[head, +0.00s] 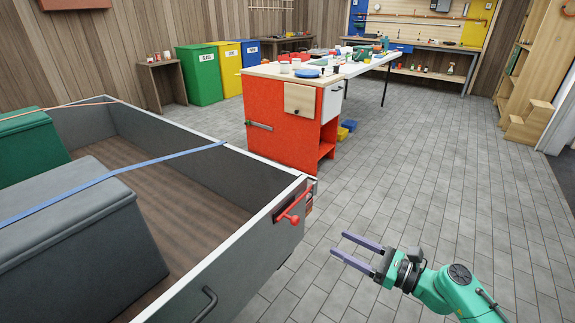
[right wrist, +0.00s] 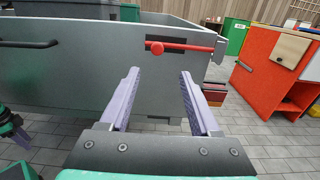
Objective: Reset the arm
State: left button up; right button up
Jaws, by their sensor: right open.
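My right gripper (head: 347,249) is in the lower right of the head view, on a green arm, with two purple-grey fingers spread apart. It is open and empty, over the tiled floor and to the right of the grey trailer (head: 222,269). In the right wrist view its fingers (right wrist: 158,90) point toward the trailer's side wall (right wrist: 100,62), where a red lever latch (right wrist: 185,47) sits above and between the fingertips. The latch also shows in the head view (head: 292,209), apart from the gripper. My left gripper is not visible in the head view; a green piece shows at the wrist view's left edge.
A red workbench cabinet (head: 285,128) stands beyond the trailer. Green (head: 200,74), yellow (head: 228,66) and blue (head: 251,54) bins line the back wall. Dark and green boxes lie in the trailer under straps. The tiled floor (head: 420,175) at the right is clear.

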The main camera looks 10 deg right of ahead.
jog(key=s+f+n+g+h, duration=0.2)
jog(key=s+f+n, duration=0.15)
jog(key=f, duration=0.55)
jog(key=s+f+n+g+h, duration=0.25)
jog(key=f+n, duration=0.25)
jog(key=f, duration=0.4)
jog(key=s+f+n+g+h, duration=0.1)
jog(key=s+f+n+g, duration=0.2)
jog(key=f, duration=0.6)
jog(key=s+a+f+n+g+h, duration=0.2)
jog(key=s+f+n+g+h, duration=0.3)
jog(key=s+f+n, duration=0.95)
pick_arm(q)
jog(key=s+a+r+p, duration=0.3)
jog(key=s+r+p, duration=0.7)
jog(key=p, duration=1.1)
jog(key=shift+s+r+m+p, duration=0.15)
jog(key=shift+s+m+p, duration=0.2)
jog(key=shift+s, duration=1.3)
pick_arm(e)
jog(key=s+d+r+n, duration=0.2)
jog(key=s+r+n, duration=0.2)
jog(key=s+r, duration=0.6)
jog(key=shift+d+r+h, duration=0.4)
jog(key=shift+r+h, duration=0.05)
jog(key=shift+r, duration=1)
jog(key=shift+g, duration=0.25)
